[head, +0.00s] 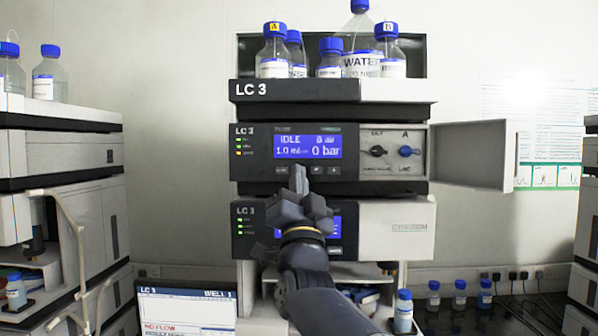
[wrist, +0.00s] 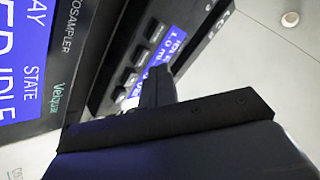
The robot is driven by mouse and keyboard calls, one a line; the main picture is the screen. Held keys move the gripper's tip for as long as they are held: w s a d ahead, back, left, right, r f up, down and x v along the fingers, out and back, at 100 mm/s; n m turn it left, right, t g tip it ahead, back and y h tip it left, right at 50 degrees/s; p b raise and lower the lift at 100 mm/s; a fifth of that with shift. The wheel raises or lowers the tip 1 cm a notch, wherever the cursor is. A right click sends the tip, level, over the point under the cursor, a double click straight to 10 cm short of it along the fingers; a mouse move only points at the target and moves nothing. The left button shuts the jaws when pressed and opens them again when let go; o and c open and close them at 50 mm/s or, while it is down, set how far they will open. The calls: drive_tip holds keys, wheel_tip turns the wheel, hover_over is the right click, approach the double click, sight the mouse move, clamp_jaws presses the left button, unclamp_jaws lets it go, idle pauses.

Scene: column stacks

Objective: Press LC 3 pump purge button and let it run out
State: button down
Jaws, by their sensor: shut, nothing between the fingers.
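The LC 3 pump (head: 255,184) is the upper module of the middle stack. Its blue display (head: 306,147) reads IDLE, 0 air and 0 bar. A row of small dark buttons lies under the display; two show to the right of my fingers (head: 316,171), and a label strip shows to the left. In the wrist view the row of buttons (wrist: 128,77) runs beside the fingers. My gripper (head: 299,172) is shut and empty, its tip in front of the button row. It hides part of the row. I cannot tell whether it touches a button, and the purge label is unreadable.
An open door panel (head: 470,153) stands out right of the pump, beside a black knob (head: 378,151) and a blue knob (head: 407,151). Bottles, one marked WATER (head: 360,62), stand on top. A lower screen (head: 186,312) reads NO FLOW. Another stack stands left.

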drive_tip(key=shift+w, duration=0.15)
idle(0.5)
drive_tip(key=shift+w, duration=0.3)
drive_tip(key=shift+w+b, duration=0.35)
drive_tip(key=shift+w, duration=0.05)
idle(0.7)
drive_tip(key=shift+s, duration=0.1)
drive_tip(key=shift+s+b, duration=0.7)
drive_tip(key=s+b, duration=0.2)
drive_tip(key=s, duration=0.3)
drive_tip(key=shift+b, duration=0.3)
